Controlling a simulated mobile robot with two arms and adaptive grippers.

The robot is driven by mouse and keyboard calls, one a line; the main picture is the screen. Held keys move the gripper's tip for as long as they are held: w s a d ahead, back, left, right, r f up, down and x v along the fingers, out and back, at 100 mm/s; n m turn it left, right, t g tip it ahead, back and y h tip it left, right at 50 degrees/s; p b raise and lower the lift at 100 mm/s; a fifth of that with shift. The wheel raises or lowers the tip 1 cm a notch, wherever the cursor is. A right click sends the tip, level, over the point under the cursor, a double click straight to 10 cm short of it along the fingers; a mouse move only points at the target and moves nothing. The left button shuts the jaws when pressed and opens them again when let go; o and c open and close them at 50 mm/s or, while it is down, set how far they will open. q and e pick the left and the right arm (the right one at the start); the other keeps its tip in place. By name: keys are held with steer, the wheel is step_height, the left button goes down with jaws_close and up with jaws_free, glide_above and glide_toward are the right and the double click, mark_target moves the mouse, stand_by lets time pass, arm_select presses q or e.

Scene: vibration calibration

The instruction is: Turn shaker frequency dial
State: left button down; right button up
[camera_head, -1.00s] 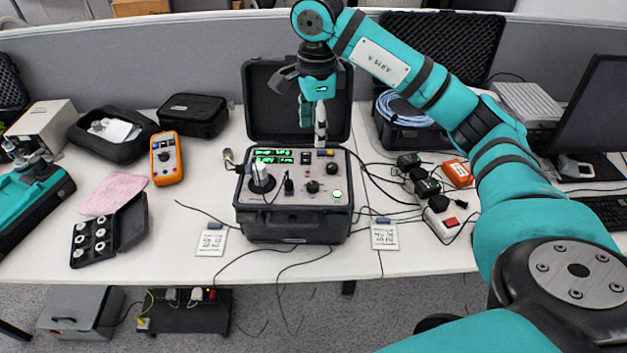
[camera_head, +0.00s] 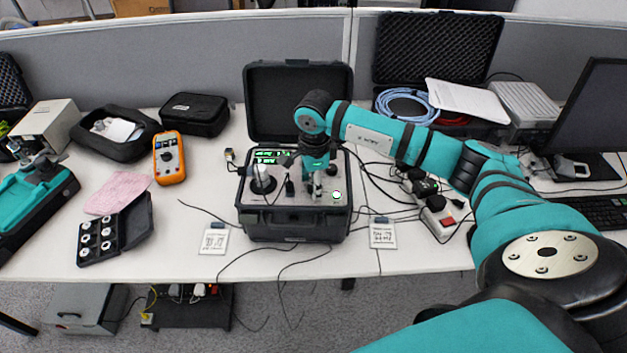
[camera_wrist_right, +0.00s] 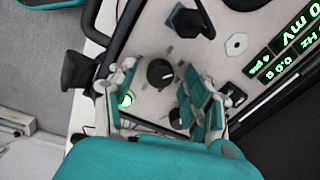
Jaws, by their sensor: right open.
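The shaker control unit (camera_head: 292,222) is a black open case on the table with a grey panel and green displays. Its black round dial (camera_wrist_right: 160,72) shows in the right wrist view between the spread fingers of my right gripper (camera_wrist_right: 157,86). No finger clearly touches it. In the head view my right gripper (camera_head: 316,188) points down over the right part of the panel and hides the dial. A lit green button (camera_wrist_right: 125,100) is beside one finger. My left gripper (camera_head: 38,162) is at the far left, its fingers too unclear to judge.
The raised lid (camera_head: 298,100) is behind. Cables and power adapters (camera_head: 425,190) lie right. An orange multimeter (camera_head: 169,158) lies left.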

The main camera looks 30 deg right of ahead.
steer(key=shift+f, duration=0.1)
jaws_close()
stand_by(0.3)
steer(key=shift+m, duration=0.3)
steer(key=m+b, duration=0.2)
steer(key=m, duration=0.1)
steer(key=m+b, duration=0.1)
steer(key=m, duration=0.2)
steer(key=shift+m, duration=0.4)
steer(key=shift+m+b, duration=0.6)
steer(key=shift+m, duration=0.6)
